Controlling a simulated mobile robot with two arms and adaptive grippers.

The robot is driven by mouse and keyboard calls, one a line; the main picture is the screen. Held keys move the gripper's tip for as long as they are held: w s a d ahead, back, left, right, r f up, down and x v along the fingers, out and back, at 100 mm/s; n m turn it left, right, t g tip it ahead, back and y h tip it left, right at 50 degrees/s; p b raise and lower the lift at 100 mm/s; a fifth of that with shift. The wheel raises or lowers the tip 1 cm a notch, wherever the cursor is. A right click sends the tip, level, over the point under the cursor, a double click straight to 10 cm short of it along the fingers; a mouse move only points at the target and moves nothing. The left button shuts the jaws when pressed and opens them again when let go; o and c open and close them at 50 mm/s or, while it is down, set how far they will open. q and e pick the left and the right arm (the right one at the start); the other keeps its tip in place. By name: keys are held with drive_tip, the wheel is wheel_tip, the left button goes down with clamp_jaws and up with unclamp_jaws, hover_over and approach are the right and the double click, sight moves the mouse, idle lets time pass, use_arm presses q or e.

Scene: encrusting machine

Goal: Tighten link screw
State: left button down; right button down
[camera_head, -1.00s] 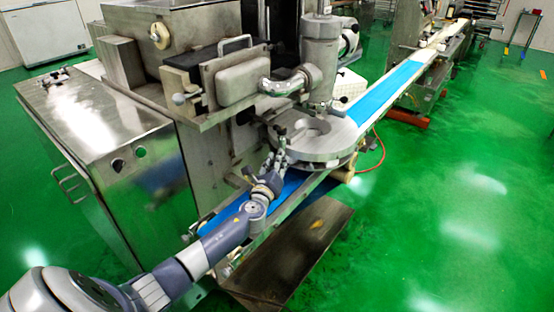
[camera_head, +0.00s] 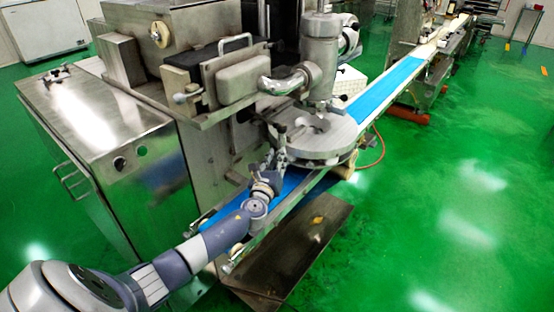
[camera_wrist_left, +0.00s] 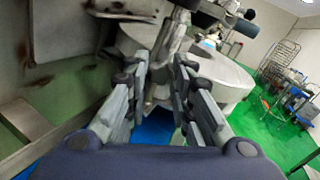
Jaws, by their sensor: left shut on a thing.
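My left gripper (camera_head: 277,157) reaches in from the lower left to the near left side of the round grey steel disc (camera_head: 318,141). In the left wrist view, its fingers (camera_wrist_left: 163,75) stand on both sides of a slim metal piece (camera_wrist_left: 175,35), which I take for the link screw. The gripper is shut on it, though the exact contact is hard to see. Dark knobs (camera_wrist_left: 230,15) show beside the piece at the top. In the head view the screw is too small and too hidden by the gripper to make out. My right gripper is not in view.
A blue conveyor belt (camera_head: 377,100) runs under the disc to the back right. A steel cylinder (camera_head: 318,60) stands above the disc. The steel cabinet (camera_head: 100,125) is at the left. Green floor (camera_head: 440,200) is free on the right.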

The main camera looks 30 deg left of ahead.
use_arm(q)
drive_tip(key=c, duration=1.4)
unclamp_jaws()
drive_tip(key=v, duration=1.2)
drive_tip(key=shift+s+f, duration=0.1)
